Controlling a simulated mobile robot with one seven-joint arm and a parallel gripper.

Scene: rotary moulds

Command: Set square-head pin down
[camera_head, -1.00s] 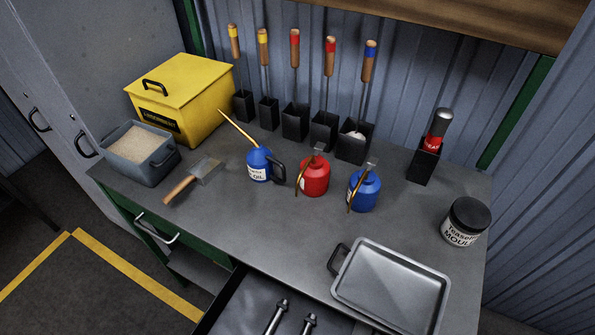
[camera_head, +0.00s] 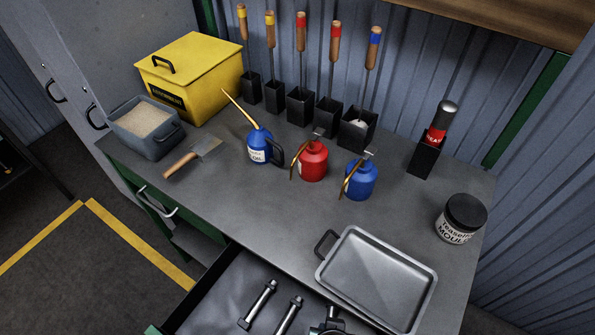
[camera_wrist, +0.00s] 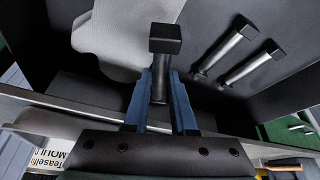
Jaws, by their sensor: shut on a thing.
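My gripper (camera_wrist: 161,78), with blue fingers, is shut on the square-head pin (camera_wrist: 165,40) in the wrist view. The pin's black block head sticks out beyond the fingertips, and its shank lies between the fingers. Behind it is the open drawer; I cannot tell whether the pin touches the drawer. Two similar pins lie side by side in the drawer to the right, one (camera_wrist: 224,55) nearer and another (camera_wrist: 250,67) beside it. In the head view they show as one pin (camera_head: 259,304) and another pin (camera_head: 289,315). A small part of my gripper (camera_head: 329,321) shows at the bottom edge.
The open drawer (camera_head: 219,304) lies below the bench's front edge. A metal tray (camera_head: 377,275) stands on the bench above it. A labelled jar (camera_head: 462,217), oil cans including a red one (camera_head: 313,160), and a trowel (camera_head: 193,158) stand or lie further back. A pale grey patch (camera_wrist: 112,35) shows beside the held pin.

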